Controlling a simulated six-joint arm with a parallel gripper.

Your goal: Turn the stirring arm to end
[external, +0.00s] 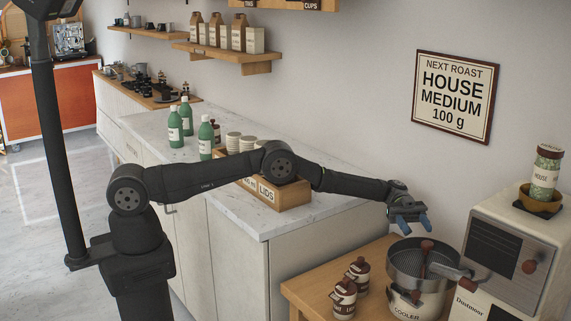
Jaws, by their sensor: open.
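The stirring arm (425,262) stands in the round metal cooler (402,299) at the lower right. It has an upright red-brown part with a rounded top. My gripper (411,226) is open, with blue fingertips pointing down. In the picture it hangs just above and left of the stirring arm's top, near the cooler's far rim. It appears apart from the stirring arm and holds nothing.
Small brown-lidded jars (345,296) stand left of the cooler on the wooden table (318,284). A LIDS box (267,195) sits on the counter under my arm.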

